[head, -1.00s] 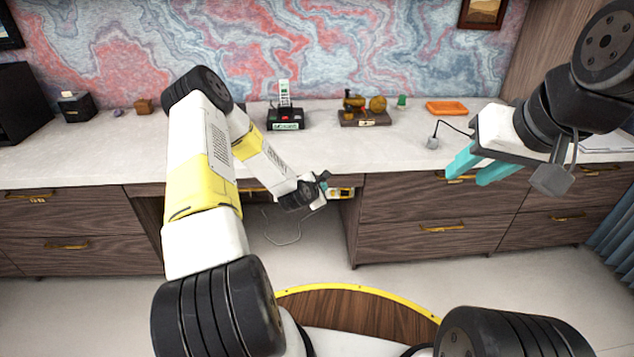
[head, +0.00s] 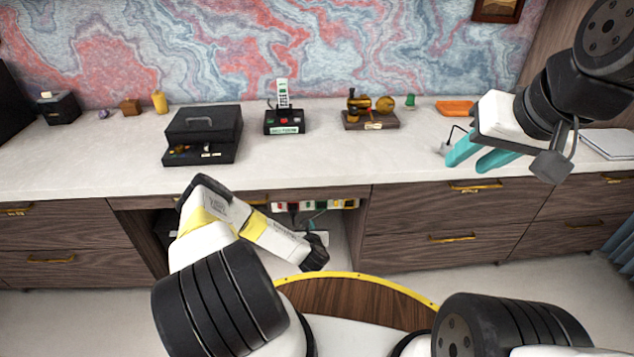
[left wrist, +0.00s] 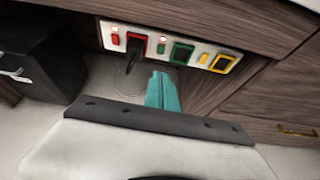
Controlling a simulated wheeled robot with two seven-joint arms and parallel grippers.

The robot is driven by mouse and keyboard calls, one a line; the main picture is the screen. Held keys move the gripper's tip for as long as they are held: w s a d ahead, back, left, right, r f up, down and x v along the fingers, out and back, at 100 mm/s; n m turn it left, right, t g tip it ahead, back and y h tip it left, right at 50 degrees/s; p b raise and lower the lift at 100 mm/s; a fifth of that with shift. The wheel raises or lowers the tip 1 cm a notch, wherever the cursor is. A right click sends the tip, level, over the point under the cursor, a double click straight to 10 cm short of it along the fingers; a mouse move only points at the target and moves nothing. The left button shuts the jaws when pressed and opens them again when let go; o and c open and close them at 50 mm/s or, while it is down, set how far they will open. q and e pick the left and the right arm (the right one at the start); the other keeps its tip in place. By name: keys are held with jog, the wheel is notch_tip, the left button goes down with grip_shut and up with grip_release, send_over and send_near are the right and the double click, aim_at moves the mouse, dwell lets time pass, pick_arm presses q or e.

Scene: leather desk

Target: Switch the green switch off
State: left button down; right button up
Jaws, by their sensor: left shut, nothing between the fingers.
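A white power strip (left wrist: 192,52) is fixed under the desk; it also shows in the head view (head: 345,205). The small green switch (left wrist: 161,48) sits just left of the empty green-framed socket (left wrist: 182,53). A small light glows above it. The switch's tilt is too small to tell. My left gripper (left wrist: 162,92) has its teal fingers together, empty, below and apart from the strip, roughly under the green switch. My right gripper (head: 480,157) is open and empty above the desk's right part.
A black plug (left wrist: 134,48) sits in the red socket beside a red switch (left wrist: 114,39). A yellow switch (left wrist: 203,58) and yellow socket (left wrist: 221,63) are to the right. Drawer cabinets (head: 440,215) flank the recess. A black box (head: 205,130) and a phone (head: 283,95) stand on the desk.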

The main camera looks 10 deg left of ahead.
pick_arm(q)
jog(key=shift+w+a+f, duration=0.1)
jog(key=shift+w+a, duration=0.05)
send_near(308, 205)
notch_tip(308, 205, down, 3)
jog(key=w, duration=0.3)
jog(key=w+a, duration=0.1)
jog(key=shift+w+a+r, duration=0.15)
jog(key=shift+w+r, duration=0.1)
jog(key=shift+w, duration=0.1)
jog(key=shift+w+a, duration=0.15)
jog(key=shift+w, duration=0.25)
